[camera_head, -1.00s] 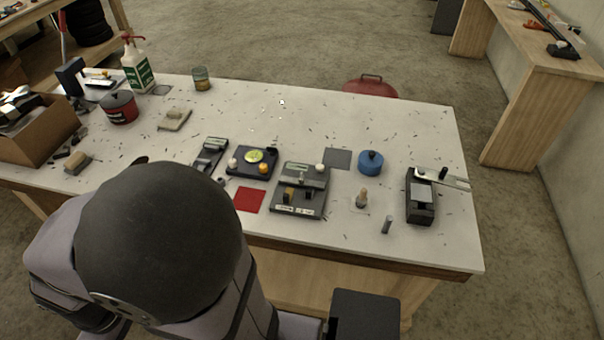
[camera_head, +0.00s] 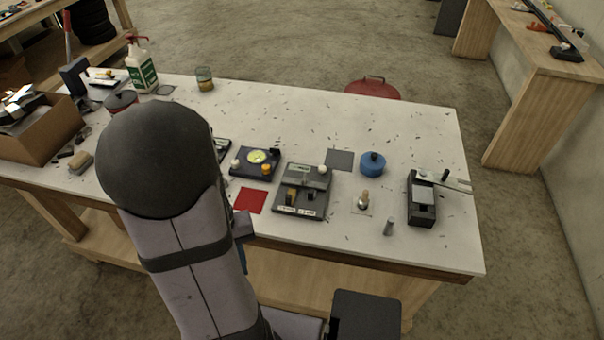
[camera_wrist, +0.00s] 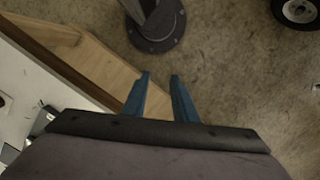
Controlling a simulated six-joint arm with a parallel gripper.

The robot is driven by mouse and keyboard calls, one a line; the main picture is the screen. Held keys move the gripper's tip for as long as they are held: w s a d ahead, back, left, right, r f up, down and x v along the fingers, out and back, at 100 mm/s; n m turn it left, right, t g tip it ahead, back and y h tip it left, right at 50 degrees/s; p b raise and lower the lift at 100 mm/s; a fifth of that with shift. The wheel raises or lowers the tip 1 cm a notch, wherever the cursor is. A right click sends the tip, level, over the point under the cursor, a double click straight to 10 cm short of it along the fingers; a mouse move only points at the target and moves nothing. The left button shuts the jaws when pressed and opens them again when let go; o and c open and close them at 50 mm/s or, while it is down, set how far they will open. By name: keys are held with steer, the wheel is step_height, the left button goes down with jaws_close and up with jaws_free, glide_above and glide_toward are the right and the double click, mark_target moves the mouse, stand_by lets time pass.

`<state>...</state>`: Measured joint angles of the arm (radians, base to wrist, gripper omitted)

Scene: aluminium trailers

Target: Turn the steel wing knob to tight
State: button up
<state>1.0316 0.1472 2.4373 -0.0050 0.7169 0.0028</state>
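My gripper shows in the wrist view (camera_wrist: 160,77), with two blue fingers apart and nothing between them. It hangs over the floor just off the table's edge; in the head view my arm mostly hides it. A grey panel (camera_head: 318,206) with small fittings lies near the front edge of the table. A dark panel (camera_head: 243,171) with a pale dial and an orange knob lies to its left. Another device at the left is mostly hidden behind my arm. I cannot tell which small fitting is the steel wing knob, nor its setting.
On the white table (camera_head: 300,120) are a red square (camera_head: 250,201), a blue round container (camera_head: 372,163), a small upright peg (camera_head: 363,198), a grey cylinder (camera_head: 389,226) and a black device (camera_head: 422,205). A cardboard box (camera_head: 45,140) stands left. The back middle is mostly clear.

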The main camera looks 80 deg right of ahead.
mark_target(304, 177)
steer(key=s+d+m, duration=0.2)
steer(key=s+d, duration=0.1)
steer(key=d, duration=0.2)
steer(key=s+d+m+h, duration=0.1)
steer(key=s+d, duration=0.2)
steer(key=d, duration=0.3)
steer(key=s+d+m+h, duration=0.1)
steer(key=s+d+m, duration=0.1)
steer(key=s+d, duration=0.2)
steer(key=shift+d+f+m+t, duration=0.15)
steer(key=shift+d+f+t, duration=0.05)
steer(key=shift+d, duration=0.35)
steer(key=shift+d+f+m+t, duration=0.15)
steer(key=shift+d+f+t, duration=0.05)
steer(key=shift+d, duration=0.3)
steer(key=d+r+h, duration=0.2)
steer(key=d+r, duration=0.1)
steer(key=d, duration=0.3)
steer(key=d+r+h, duration=0.2)
steer(key=d+r, duration=0.1)
steer(key=d, duration=0.4)
steer(key=shift+m, duration=0.3)
steer(key=shift+w+p+x, duration=0.25)
steer(key=shift+p+x, duration=0.4)
steer(key=shift+x, duration=1.25)
steer(key=shift+w+p+x, duration=0.2)
steer(key=shift+p+x, duration=0.4)
steer(key=shift+x, duration=1.3)
steer(key=shift+a+f, duration=0.1)
steer(key=shift+a, duration=0.05)
